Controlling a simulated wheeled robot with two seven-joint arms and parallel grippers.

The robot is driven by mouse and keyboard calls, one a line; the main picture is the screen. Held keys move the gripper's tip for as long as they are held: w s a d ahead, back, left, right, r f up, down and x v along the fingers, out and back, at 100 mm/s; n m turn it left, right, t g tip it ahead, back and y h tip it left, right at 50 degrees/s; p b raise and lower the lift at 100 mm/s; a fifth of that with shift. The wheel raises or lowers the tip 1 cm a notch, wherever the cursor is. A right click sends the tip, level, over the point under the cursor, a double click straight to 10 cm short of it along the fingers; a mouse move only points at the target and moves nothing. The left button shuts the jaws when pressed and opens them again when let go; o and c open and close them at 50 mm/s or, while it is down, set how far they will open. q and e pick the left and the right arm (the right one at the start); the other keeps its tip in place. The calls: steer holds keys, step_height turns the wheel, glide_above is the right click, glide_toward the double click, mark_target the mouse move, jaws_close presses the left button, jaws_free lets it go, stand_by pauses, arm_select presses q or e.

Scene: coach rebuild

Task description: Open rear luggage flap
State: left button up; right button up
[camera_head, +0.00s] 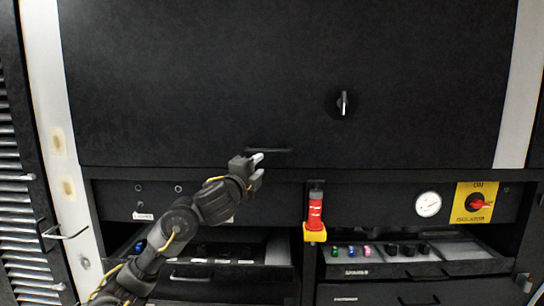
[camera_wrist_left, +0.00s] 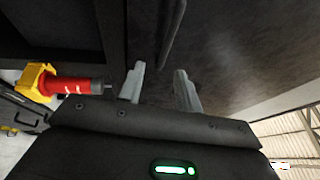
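The rear luggage flap (camera_head: 200,80) is a large black panel across the top of the head view, and it looks closed. A dark, slim handle (camera_head: 270,151) lies along its lower edge. A turn latch (camera_head: 343,103) sits on its right half. My left gripper (camera_head: 257,168) is just below the handle's left end. In the left wrist view its two pale fingers (camera_wrist_left: 160,90) stand apart with nothing between them. The handle bar (camera_wrist_left: 176,35) shows just ahead of the fingertips there; I cannot tell whether they touch it. My right gripper is not in view.
A red and yellow device (camera_head: 315,212) hangs right of my left gripper; it also shows in the left wrist view (camera_wrist_left: 75,85). Below are open drawers, one with coloured items (camera_head: 360,251). A gauge (camera_head: 428,204) and a yellow isolator switch (camera_head: 475,202) are at the right.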

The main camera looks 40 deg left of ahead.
mark_target(272, 151)
arm_select(q)
steer(key=x, duration=0.3)
steer(key=p+x, duration=0.1)
steer(key=x, duration=0.3)
steer(key=r+p+x, duration=0.1)
steer(key=x, duration=0.2)
steer(key=shift+w+a, duration=0.15)
steer(key=shift+w, duration=0.1)
jaws_close()
